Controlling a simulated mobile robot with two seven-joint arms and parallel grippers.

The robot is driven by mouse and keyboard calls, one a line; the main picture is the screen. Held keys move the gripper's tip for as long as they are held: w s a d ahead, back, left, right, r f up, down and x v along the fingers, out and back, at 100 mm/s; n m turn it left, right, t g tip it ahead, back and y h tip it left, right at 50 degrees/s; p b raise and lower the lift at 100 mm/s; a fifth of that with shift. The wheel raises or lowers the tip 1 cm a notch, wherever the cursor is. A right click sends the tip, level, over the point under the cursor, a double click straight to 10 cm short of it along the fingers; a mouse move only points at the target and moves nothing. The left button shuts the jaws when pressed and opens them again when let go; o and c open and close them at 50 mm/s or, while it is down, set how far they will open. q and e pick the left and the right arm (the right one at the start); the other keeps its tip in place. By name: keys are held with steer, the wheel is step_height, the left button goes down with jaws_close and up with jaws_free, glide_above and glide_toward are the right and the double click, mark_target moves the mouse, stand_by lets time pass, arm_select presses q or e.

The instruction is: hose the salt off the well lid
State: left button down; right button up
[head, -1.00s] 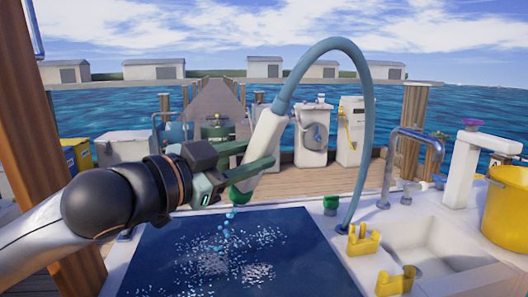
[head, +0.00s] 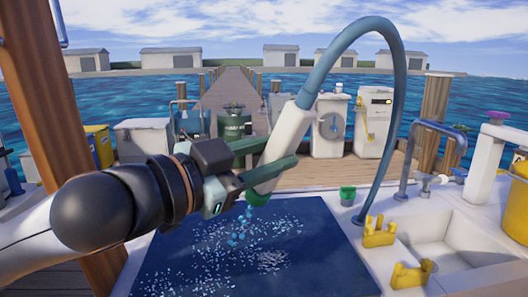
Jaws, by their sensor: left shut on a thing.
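My left gripper (head: 272,166) is shut on the white hose handle (head: 284,146), which tilts with its green nozzle end down. A blue-grey hose (head: 388,80) arcs from the handle's top over to the white deck at right. Blue water drops (head: 238,232) fall from the nozzle onto the dark blue well lid (head: 175,268). My right gripper is not in view.
A sink (head: 455,248) with a blue-grey tap (head: 432,135) is at right, with yellow holders (head: 379,232) beside it. A green cup-like piece (head: 347,194) stands behind the lid. A yellow bucket (head: 516,202) is at the right edge. A wooden post (head: 48,120) rises at left.

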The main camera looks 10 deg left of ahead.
mark_target(291, 121)
arm_select(q)
steer(key=shift+w+d+b, duration=1.25)
steer(key=shift+w+d, duration=0.1)
steer(key=shift+d, duration=3.45)
steer(key=shift+s+d+b, duration=0.6)
steer(key=shift+s+b, duration=0.6)
steer(key=shift+s, duration=1.05)
steer(key=s+a+b, duration=0.1)
steer(key=s+a, duration=0.2)
steer(key=a, duration=0.7)
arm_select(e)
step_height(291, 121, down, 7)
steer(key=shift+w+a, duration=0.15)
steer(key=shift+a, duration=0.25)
arm_select(q)
steer(key=shift+a, duration=0.1)
steer(key=shift+r, duration=0.1)
steer(key=shift+r+p, duration=1.65)
steer(key=shift+r, duration=0.9)
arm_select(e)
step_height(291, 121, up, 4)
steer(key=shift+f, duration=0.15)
arm_select(q)
steer(key=shift+f, duration=0.1)
